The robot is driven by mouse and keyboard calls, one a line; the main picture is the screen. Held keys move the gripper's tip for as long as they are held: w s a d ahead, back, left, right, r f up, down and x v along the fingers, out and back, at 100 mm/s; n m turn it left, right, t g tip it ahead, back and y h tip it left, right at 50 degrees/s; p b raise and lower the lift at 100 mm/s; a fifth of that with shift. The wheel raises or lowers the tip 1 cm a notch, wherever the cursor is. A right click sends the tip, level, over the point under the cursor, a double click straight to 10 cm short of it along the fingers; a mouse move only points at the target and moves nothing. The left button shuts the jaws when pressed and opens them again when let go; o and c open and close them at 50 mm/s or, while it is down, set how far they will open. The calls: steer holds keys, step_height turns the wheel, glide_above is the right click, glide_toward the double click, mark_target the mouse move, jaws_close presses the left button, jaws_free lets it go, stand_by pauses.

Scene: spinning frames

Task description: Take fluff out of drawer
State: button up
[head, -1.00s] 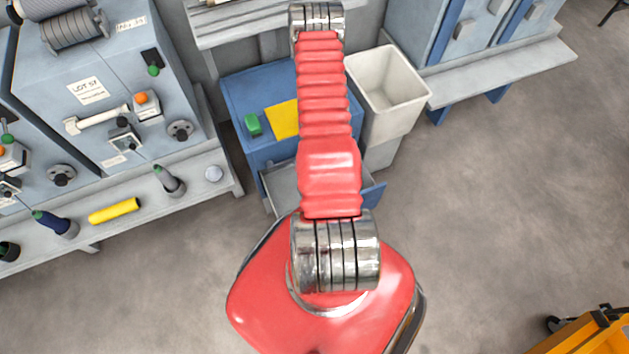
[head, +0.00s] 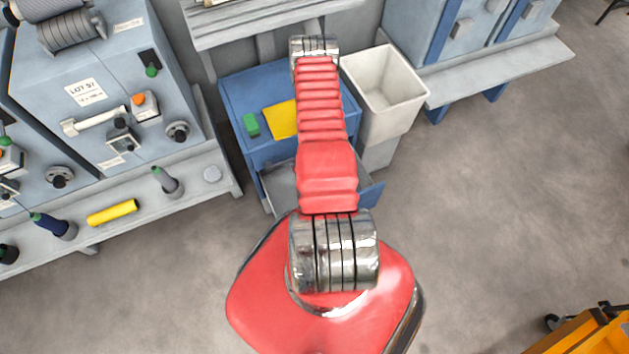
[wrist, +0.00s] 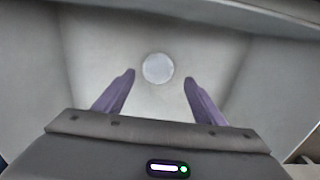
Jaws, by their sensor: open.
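A pale, round, whitish piece that looks like the fluff (wrist: 158,65) lies on the grey floor of the drawer (wrist: 100,55) in the wrist view. My gripper (wrist: 159,77) is open, with its two purple fingers spread. The fluff shows between and just beyond the fingertips; whether they touch it I cannot tell. In the head view the drawer (head: 278,184) stands pulled out of the blue cabinet (head: 240,95). My red arm covers much of the drawer there and hides my gripper and the fluff.
A green block (head: 251,125) and a yellow sheet (head: 282,120) lie on the cabinet top. A white bin (head: 385,90) stands to its right. The machine shelf (head: 140,210) at left holds several spools and a yellow tube.

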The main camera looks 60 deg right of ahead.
steer(key=shift+f, duration=0.3)
steer(key=shift+f, duration=0.1)
steer(key=shift+s+d+f, duration=0.1)
steer(key=shift+d+f, duration=0.05)
steer(key=shift+f, duration=2.35)
steer(key=c, duration=1.1)
